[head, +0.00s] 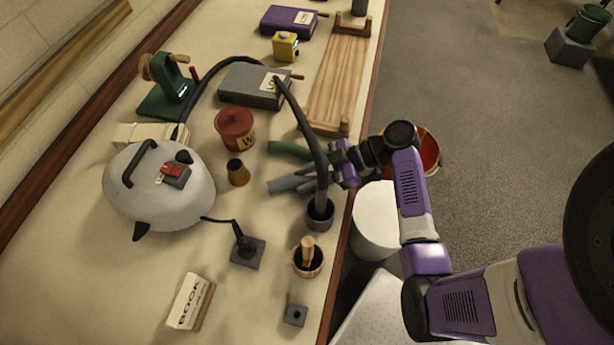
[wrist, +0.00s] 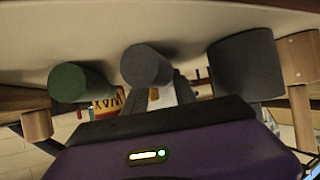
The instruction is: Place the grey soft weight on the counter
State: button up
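The grey soft weight (head: 283,185) is a grey cylinder lying on the cream counter (head: 230,300) near its right edge. In the wrist view, the round end of the grey weight (wrist: 147,64) faces me, with my two fingers reaching up to it. My gripper (head: 308,183) is low over the counter, its fingers at the near end of the weight. The wrist view also shows my gripper (wrist: 160,92). The weight hides part of the fingertips, so I cannot tell whether they press on it.
A green cylinder (head: 289,150) lies just beyond the grey weight. A dark grey cup (head: 320,216) with a black hose in it stands close on the near side. A wax tub (head: 235,127), a brown cup (head: 238,173) and a mortar with pestle (head: 307,262) are nearby.

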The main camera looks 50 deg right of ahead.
jog(key=o, duration=0.4)
jog(key=shift+o, duration=0.2)
jog(key=shift+r, duration=0.2)
jog(key=shift+s+d, duration=0.15)
jog(key=shift+d, duration=0.1)
jog(key=v, duration=0.5)
jog(key=p+v, duration=0.1)
jog(key=v, duration=0.4)
jog(key=shift+a+r, duration=0.25)
jog(key=shift+s+d+r+p, duration=0.2)
jog(key=shift+d+p, duration=0.15)
jog(key=shift+p, duration=0.55)
jog(key=shift+s+d+p, duration=0.2)
jog(key=shift+s+p, duration=0.05)
jog(key=shift+p, duration=0.35)
jog(key=shift+f, duration=0.1)
